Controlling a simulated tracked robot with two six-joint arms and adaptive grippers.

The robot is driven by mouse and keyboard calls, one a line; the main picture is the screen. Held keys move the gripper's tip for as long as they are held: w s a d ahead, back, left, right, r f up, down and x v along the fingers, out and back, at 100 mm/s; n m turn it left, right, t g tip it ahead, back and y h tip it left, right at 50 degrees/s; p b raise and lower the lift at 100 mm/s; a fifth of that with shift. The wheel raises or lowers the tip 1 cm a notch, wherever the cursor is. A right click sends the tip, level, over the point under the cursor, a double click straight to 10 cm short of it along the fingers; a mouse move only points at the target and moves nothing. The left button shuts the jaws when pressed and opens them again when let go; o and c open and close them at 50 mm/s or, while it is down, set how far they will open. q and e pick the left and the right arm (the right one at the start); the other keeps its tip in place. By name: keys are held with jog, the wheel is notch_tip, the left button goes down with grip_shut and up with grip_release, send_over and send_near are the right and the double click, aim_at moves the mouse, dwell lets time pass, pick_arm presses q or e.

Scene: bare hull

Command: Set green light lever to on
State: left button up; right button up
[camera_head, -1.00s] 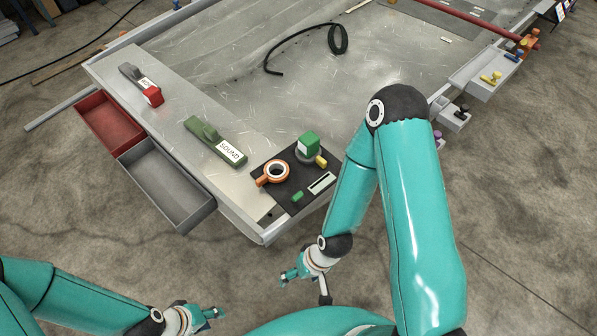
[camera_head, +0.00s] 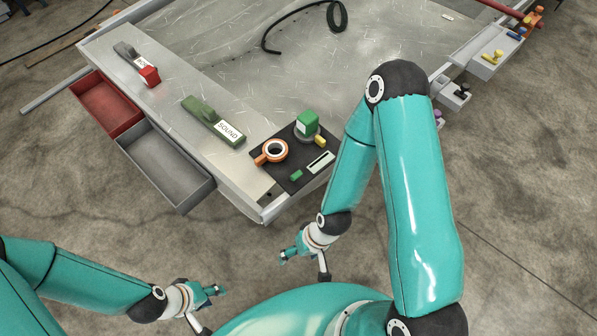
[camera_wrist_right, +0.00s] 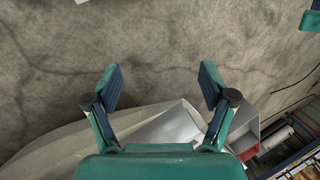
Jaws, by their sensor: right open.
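On the near corner of the metal hull, a black panel (camera_head: 279,178) carries a green cube (camera_head: 307,123) on a round grey base with a yellow tab (camera_head: 320,140), an orange ring with a handle (camera_head: 274,151), and a small green piece (camera_head: 296,175) beside a white slotted plate (camera_head: 320,162). A larger green lever (camera_head: 199,109) labelled SOUND lies left of the panel. I cannot read any "light" label. My right gripper (camera_head: 284,257) hangs below the panel, apart from it; the right wrist view shows its jaws (camera_wrist_right: 160,88) open and empty. My left gripper (camera_head: 219,290) is lower left, its jaws unclear.
A grey lever with a red end (camera_head: 149,76) lies at the hull's far left. A red drawer (camera_head: 107,104) and a grey drawer (camera_head: 167,172) stick out from the left side. Small trays with coloured pieces (camera_head: 497,56) line the right side. Floor around my grippers is clear.

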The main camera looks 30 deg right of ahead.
jog(key=shift+s, duration=0.15)
jog(key=c, duration=0.4)
jog(key=shift+s+a+r+g, duration=0.1)
jog(key=shift+s+a+g, duration=0.1)
jog(key=shift+s+g, duration=0.3)
jog(key=shift+s+a+g, duration=0.15)
jog(key=shift+s+g, duration=0.15)
jog(key=shift+s, duration=0.35)
jog(key=shift+c, duration=0.2)
notch_tip(320, 180, up, 23)
jog(key=n+t+h+p, duration=0.1)
jog(key=n+h+p, duration=0.1)
jog(key=n+h, duration=0.25)
send_over(296, 173)
jog(key=shift+n+y, duration=0.25)
jog(key=shift+n, duration=0.1)
notch_tip(296, 173, down, 16)
jog(key=shift+r+p, duration=0.25)
jog(key=shift+p, duration=0.45)
